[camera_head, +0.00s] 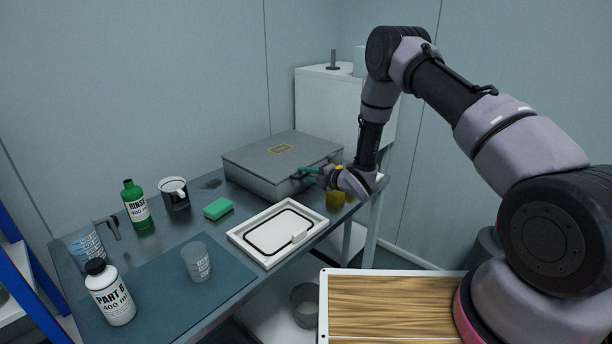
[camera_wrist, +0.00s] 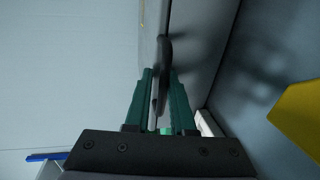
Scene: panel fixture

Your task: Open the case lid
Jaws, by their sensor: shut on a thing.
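The grey case (camera_head: 262,160) sits at the back of the table with its lid down and a yellow-outlined label on top. My gripper (camera_head: 303,171) is at the case's right front side, its green fingers at the front edge. In the wrist view my gripper (camera_wrist: 163,95) has its green fingers on either side of a dark handle (camera_wrist: 163,62) that stands out from the case's face (camera_wrist: 192,45). The fingers are shut on this handle. The exact contact at the fingertips is dark and partly hidden.
A white tray (camera_head: 240,235) with a black loop lies in front of the case. A yellow block (camera_head: 336,199) is near my wrist.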

